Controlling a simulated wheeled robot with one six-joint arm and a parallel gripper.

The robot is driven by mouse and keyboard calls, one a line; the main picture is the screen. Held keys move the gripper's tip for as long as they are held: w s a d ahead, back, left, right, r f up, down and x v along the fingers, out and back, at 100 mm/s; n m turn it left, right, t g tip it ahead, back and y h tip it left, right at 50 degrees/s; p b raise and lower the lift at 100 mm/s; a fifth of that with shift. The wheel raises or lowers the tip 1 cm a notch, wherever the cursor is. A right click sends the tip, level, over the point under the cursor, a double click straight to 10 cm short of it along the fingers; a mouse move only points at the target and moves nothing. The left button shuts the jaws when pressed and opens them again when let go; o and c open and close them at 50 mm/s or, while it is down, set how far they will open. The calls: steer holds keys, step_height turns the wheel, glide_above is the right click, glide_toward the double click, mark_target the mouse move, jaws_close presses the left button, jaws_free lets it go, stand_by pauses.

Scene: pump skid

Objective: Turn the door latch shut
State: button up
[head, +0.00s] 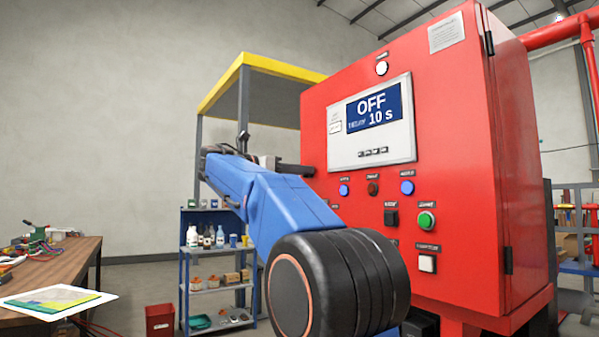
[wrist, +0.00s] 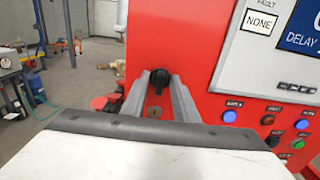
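The door latch (wrist: 160,80) is a small black handle on the red cabinet door (wrist: 197,45), near its left edge. A small round keyhole plate (wrist: 154,111) sits just below it. My gripper (wrist: 159,77) is open, with one grey finger on each side of the latch in the wrist view. I cannot tell whether the fingers touch it, or how far the latch is turned. In the head view my gripper (head: 295,169) reaches the cabinet's left edge. The latch is not visible there, and my blue arm covers part of the door.
The door carries a display (head: 372,112) reading OFF and 10 s, with several buttons below it, including a green one (head: 427,220). A blue shelf (head: 217,284) stands behind my arm. A wooden bench (head: 60,262) is at the left. Floor between them is partly open, with a red bin (head: 160,321).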

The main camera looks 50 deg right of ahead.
jaws_close()
steer(key=shift+m, duration=0.3)
steer(key=shift+s+f+m, duration=0.1)
steer(key=shift+f+m, duration=0.05)
steer(key=shift+m, duration=4.2)
steer(key=shift+s+f+m, duration=0.1)
steer(key=shift+m, duration=4.25)
